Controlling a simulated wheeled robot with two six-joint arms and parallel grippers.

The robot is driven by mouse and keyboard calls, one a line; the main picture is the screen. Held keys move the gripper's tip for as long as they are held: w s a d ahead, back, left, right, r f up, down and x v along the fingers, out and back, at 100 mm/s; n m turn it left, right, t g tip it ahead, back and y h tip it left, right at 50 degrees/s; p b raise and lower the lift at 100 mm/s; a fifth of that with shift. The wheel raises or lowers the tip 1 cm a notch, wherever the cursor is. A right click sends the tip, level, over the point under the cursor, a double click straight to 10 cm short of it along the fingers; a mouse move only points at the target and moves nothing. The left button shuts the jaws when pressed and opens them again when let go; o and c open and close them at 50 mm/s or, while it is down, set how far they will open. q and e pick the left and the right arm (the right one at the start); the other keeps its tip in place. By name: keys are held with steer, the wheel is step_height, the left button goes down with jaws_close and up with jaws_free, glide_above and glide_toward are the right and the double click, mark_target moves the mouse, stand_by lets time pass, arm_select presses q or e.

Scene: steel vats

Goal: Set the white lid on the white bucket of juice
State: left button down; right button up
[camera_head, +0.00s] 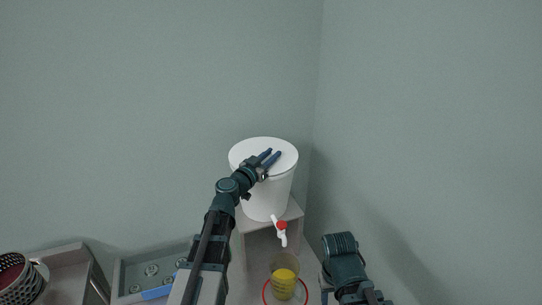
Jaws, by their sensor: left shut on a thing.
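The white bucket (264,201) stands upright on a pale stand near the room's corner, with a red-handled white tap (281,231) low on its front. The white lid (262,145) covers the bucket's top and looks level. I cannot tell whether it rests on the rim or is held just above it. My left gripper (270,160) reaches over the lid and is shut on it; the fingers hide the part they hold. The juice inside the bucket is hidden. Of my right arm only a dark link shows at the lower right; its gripper is out of view.
A clear cup of yellow juice (284,283) stands below the tap, with a red ring around its base. The pale stand (294,213) holds up the bucket. A grey sink tray (133,272) and a dark perforated basket (22,284) are at lower left. Bare walls close in behind.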

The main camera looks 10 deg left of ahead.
arm_select(q)
steer(key=shift+f, duration=0.2)
arm_select(e)
steer(key=shift+f, duration=0.25)
arm_select(q)
steer(key=c, duration=0.6)
jaws_free()
steer(key=shift+s, duration=0.1)
